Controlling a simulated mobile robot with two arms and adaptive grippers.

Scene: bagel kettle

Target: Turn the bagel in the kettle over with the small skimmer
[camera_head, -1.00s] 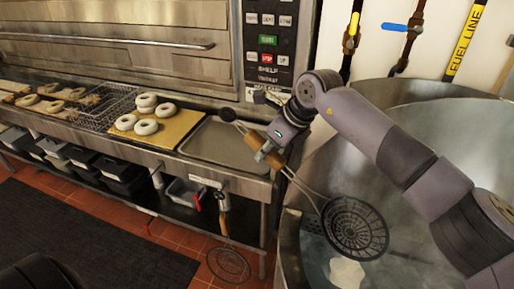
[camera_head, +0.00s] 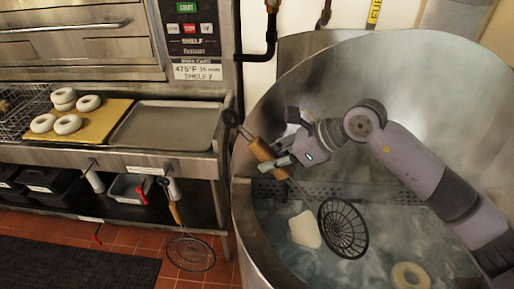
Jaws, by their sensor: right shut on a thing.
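The kettle (camera_head: 262,225) is a large steel vessel of steaming water on the right. A bagel (camera_head: 411,277) with a hole floats in it near the bottom edge of the view. A pale, roughly square piece of dough (camera_head: 305,230) floats further left. My right gripper (camera_head: 283,160) is shut on the wooden handle (camera_head: 262,150) of the small skimmer. The skimmer's round dark wire head (camera_head: 343,228) hangs over the water, just right of the pale piece. I cannot tell whether it touches the water. My left gripper is not in view.
Left of the kettle, a steel counter holds an empty tray (camera_head: 168,125) and a board (camera_head: 92,118) with several bagels. Another skimmer (camera_head: 190,253) hangs below the counter. The kettle rim (camera_head: 240,200) stands between counter and water. An oven (camera_head: 80,40) is behind.

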